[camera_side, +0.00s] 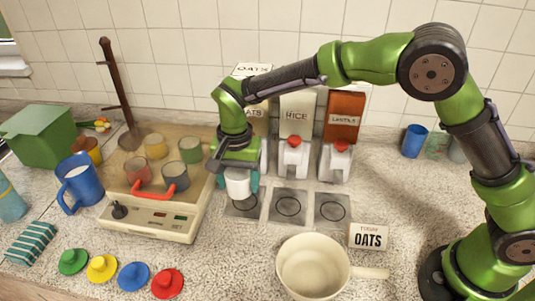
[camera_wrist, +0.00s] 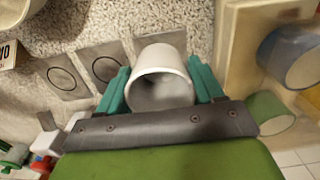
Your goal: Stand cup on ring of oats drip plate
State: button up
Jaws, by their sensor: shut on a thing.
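My gripper (camera_side: 238,181) is shut on a white cup (camera_side: 239,190), its teal fingers on either side of it. The cup is upright over the oats drip plate (camera_side: 246,215), the leftmost of three grey plates with dark rings. The cup hides part of that ring, and I cannot tell whether its base touches the plate. In the wrist view the cup (camera_wrist: 160,75) sits between the fingers (camera_wrist: 160,92) with its mouth towards me and looks empty inside. The oats dispenser (camera_side: 256,113) is mostly hidden behind my arm.
The rice dispenser (camera_side: 293,155) and lentils dispenser (camera_side: 336,158) stand right of it. A clear-lidded machine (camera_side: 150,222) holding several cups is close on the left. Several coloured lids lie front left.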

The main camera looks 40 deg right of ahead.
aim_at(242, 212)
notch_tip(242, 212, down, 7)
jog(key=shift+f, duration=0.15)
jog(key=shift+f, duration=0.1)
dwell(0.3)
jog(key=o, duration=1.1)
